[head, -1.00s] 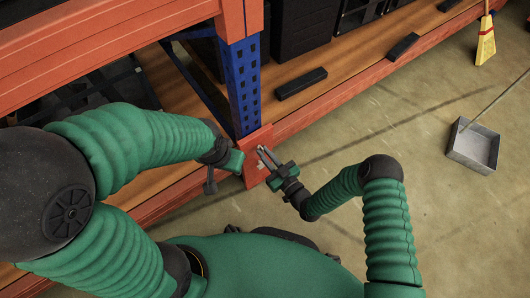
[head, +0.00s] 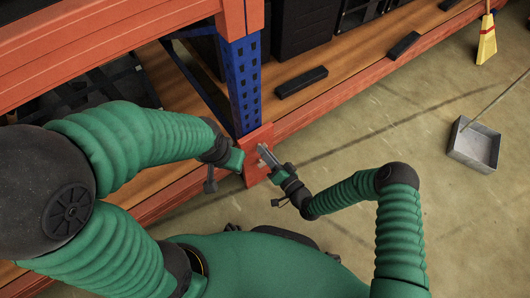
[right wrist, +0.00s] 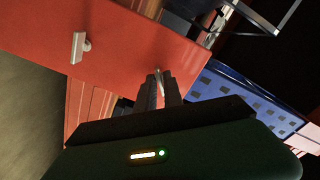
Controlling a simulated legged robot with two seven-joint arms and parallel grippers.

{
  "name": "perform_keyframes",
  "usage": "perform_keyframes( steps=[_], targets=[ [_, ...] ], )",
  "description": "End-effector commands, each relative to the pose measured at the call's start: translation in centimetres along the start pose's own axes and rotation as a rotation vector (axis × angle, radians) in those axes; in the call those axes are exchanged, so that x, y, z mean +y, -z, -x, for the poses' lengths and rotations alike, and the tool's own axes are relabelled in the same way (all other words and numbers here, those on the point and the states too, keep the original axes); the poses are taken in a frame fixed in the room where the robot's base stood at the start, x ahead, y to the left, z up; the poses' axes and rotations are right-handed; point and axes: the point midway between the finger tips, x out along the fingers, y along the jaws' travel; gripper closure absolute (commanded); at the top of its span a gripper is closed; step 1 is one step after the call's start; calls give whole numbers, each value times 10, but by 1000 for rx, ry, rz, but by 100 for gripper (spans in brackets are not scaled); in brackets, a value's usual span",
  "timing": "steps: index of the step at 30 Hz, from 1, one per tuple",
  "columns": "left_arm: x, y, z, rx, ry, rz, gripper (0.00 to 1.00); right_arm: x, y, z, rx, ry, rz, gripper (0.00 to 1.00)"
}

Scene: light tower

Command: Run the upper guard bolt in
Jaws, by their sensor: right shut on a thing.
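The orange-red guard (head: 257,139) stands against the foot of the blue upright (head: 243,85). It also fills the upper left of the right wrist view (right wrist: 125,45). My right gripper (head: 264,151) reaches the guard's front face from the right. In the right wrist view its fingers (right wrist: 160,88) are shut on a small pale bolt (right wrist: 158,74) at the guard, mostly hidden between the tips. A second pale bolt (right wrist: 80,46) with a flat, bar-like head stands out from the guard, apart from the gripper. My left gripper (head: 235,160) is at the guard's left edge; its fingers are not clear.
The orange rack beam (head: 330,102) and wooden shelf run behind the guard. Black blocks (head: 302,82) lie on the shelf. A metal dustpan (head: 474,146) and a broom (head: 486,42) are at the right. The floor between is clear.

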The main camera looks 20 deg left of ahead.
Motion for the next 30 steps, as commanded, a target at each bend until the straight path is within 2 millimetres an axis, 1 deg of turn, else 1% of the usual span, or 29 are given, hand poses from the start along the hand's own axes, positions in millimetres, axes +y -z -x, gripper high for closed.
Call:
perform_keyframes(
  steps=[1,17,30],
  targets=[
    [0,0,-2,0,0,0,64,6,-2,3,-4,-13,-44,100],
    [0,-4,-16,0,0,0,64,8,-2,3,1,-15,-547,100],
    [0,-8,-33,0,0,0,64,9,-3,3,5,-16,-966,100]
  ],
)
